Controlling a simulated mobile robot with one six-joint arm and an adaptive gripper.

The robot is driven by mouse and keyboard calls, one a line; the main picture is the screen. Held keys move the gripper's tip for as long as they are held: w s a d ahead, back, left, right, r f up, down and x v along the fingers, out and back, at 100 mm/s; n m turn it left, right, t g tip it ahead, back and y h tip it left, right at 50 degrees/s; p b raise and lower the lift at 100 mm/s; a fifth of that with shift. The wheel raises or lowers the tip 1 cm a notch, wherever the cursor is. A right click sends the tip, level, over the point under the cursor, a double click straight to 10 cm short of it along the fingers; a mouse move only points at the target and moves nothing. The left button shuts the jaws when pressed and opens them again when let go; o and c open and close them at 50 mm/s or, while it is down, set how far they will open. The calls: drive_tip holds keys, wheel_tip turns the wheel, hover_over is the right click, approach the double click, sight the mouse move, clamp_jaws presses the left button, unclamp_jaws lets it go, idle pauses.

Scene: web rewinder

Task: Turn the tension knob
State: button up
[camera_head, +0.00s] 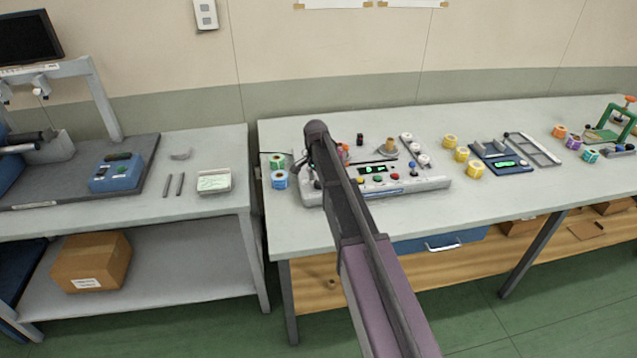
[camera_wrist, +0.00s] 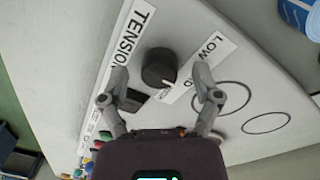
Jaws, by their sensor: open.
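The tension knob (camera_wrist: 157,66) is a round black knob on the light grey panel in the wrist view. A small white mark shows on its lower right edge. A white label reading TENSION (camera_wrist: 130,38) is on its left, and a partly covered label beginning with LOW (camera_wrist: 208,52) is on its right. My gripper (camera_wrist: 160,76) is open, with one finger on each side of the knob in the picture. I see no contact, and the depth between fingertips and knob cannot be told. In the head view my arm hides the knob and the gripper at the rewinder (camera_head: 418,185).
The rewinder stands on a grey table (camera_head: 300,235) with coloured buttons and a green display. A second bench (camera_head: 215,205) is at left.

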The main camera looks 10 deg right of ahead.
clamp_jaws()
drive_tip(key=shift+n, duration=0.4)
drive_tip(key=n, duration=0.4)
drive_tip(key=shift+s+n, duration=0.1)
drive_tip(key=shift+n, duration=2)
